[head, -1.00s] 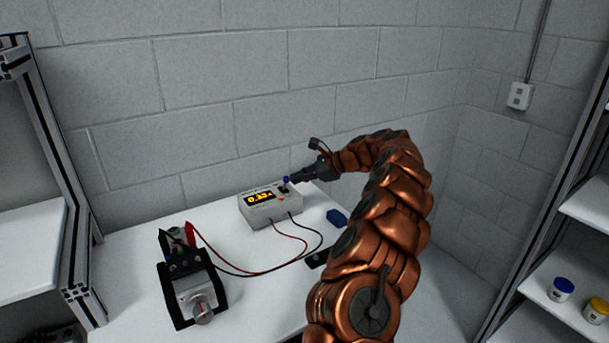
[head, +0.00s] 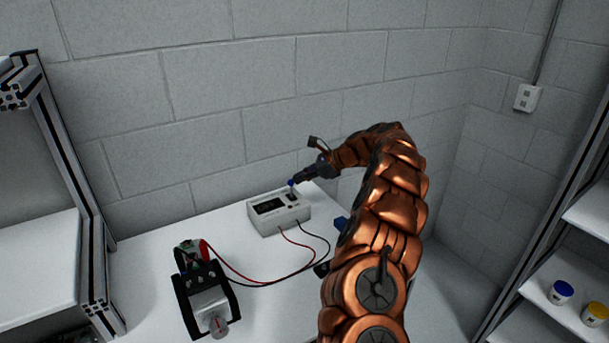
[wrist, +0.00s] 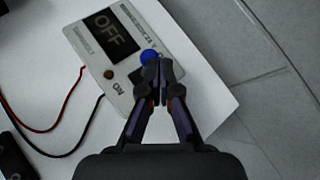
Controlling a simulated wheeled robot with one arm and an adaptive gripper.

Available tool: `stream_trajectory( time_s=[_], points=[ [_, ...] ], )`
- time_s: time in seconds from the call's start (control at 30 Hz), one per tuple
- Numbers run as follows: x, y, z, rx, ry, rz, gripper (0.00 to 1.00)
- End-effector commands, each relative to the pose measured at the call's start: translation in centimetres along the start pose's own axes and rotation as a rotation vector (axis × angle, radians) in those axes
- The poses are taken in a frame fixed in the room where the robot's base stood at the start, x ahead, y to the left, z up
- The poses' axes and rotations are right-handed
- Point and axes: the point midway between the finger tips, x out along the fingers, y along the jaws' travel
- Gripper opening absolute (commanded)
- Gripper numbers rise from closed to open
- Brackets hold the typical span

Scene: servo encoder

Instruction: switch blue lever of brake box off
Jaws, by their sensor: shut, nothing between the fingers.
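The brake box (head: 283,217) is a pale box on the white table, with a dark display that carries no lit text in the head view. In the wrist view the box (wrist: 88,62) shows the word OFF on its display (wrist: 110,34) and ON printed near its lower edge. The blue lever knob (head: 291,184) stands at the box's top right; it also shows in the wrist view (wrist: 149,56), on the OFF-display side. My gripper (head: 295,182) is shut and empty, its fingertips (wrist: 157,66) right at the knob. I cannot tell whether they touch it.
Red and black wires (head: 262,281) run from the box to a motor unit (head: 207,292) at the table's front left. A brick wall stands close behind; shelves flank both sides.

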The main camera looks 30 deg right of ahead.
Motion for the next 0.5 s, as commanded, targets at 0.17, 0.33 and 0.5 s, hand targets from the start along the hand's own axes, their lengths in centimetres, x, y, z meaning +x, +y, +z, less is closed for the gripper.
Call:
stream_trajectory(
  time_s=[0.17, 0.33, 0.5],
  points=[
    [0.0, -0.11, 0.14, 0.001, 0.0, 0.0, 0.0],
    [0.19, -0.06, 0.13, 0.0, -0.001, 0.002, 0.0],
    [0.3, -0.01, 0.35, -0.002, -0.001, 0.004, 0.0]
  ],
)
